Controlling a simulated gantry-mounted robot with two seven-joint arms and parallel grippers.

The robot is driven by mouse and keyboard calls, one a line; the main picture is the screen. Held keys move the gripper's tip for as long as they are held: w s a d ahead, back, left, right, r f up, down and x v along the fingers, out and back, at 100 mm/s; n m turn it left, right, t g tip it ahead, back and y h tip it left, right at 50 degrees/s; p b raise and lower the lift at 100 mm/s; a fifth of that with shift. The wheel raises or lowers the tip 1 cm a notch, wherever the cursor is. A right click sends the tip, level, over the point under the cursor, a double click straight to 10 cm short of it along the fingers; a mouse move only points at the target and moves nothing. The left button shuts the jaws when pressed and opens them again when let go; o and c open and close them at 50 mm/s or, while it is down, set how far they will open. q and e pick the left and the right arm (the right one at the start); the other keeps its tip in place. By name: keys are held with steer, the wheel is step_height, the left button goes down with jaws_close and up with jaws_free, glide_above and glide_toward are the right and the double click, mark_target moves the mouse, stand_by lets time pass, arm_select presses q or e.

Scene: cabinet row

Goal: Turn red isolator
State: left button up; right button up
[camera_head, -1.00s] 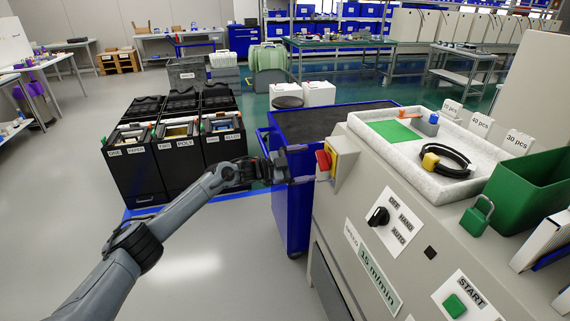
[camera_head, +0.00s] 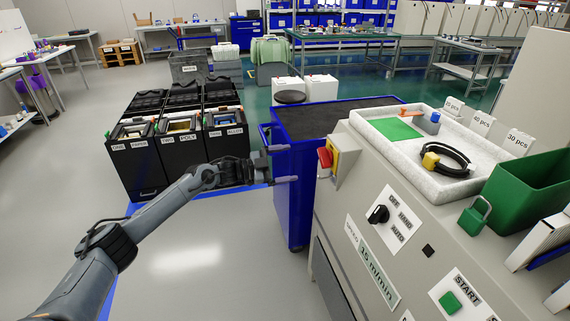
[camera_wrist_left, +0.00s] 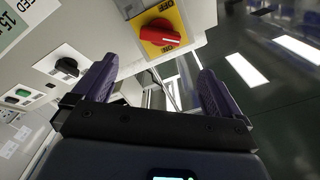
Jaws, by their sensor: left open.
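The red isolator (camera_head: 325,157) is a red handle on a yellow plate, on the left end face of the grey cabinet (camera_head: 345,215). In the left wrist view the red isolator (camera_wrist_left: 160,31) shows its handle slightly tilted on the yellow plate, with lettering above and below it. My left gripper (camera_head: 288,164) is open and empty, to the left of the isolator and apart from it. In the left wrist view its two purple fingers (camera_wrist_left: 152,84) stand wide apart, with the isolator beyond them, above the gap. My right gripper is not in view.
A black selector knob (camera_head: 378,214) and a green start button (camera_head: 450,302) are on the cabinet's sloped front. A blue cart (camera_head: 293,205) stands close behind my left gripper. A white tray (camera_head: 440,187) and a green bin (camera_head: 530,190) sit on top. Black bins (camera_head: 140,170) stand at left.

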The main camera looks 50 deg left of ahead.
mark_target(320, 158)
arm_select(q)
steer(key=shift+n, duration=0.3)
steer(key=c, duration=0.5)
steer(key=n, duration=0.2)
steer(key=shift+w+a+f+n+y, duration=0.15)
steer(key=shift+a+f+n+y, duration=0.05)
steer(key=shift+a+n+y, duration=0.1)
steer(key=c, duration=0.4)
steer(key=w+d+r+n+t+y+p, duration=0.2)
steer(key=d+r+n+t, duration=0.1)
steer(key=n, duration=1.1)
steer(key=shift+c, duration=0.2)
step_height(320, 158, down, 6)
steer(key=s+d+r+n+t+y, duration=0.1)
steer(key=s+n+t+y, duration=0.15)
steer(key=n, duration=0.25)
steer(key=shift+g, duration=0.45)
steer(key=x, duration=0.2)
steer(key=b+x, duration=0.1)
steer(key=x, duration=0.2)
steer(key=b+x, duration=0.1)
steer(key=x, duration=0.2)
steer(key=shift+w+d+f, duration=0.15)
steer(key=shift+w+f, duration=0.1)
steer(key=shift+f, duration=0.05)
steer(key=shift+b+x, duration=0.5)
steer(key=shift+x, duration=0.45)
jaws_close()
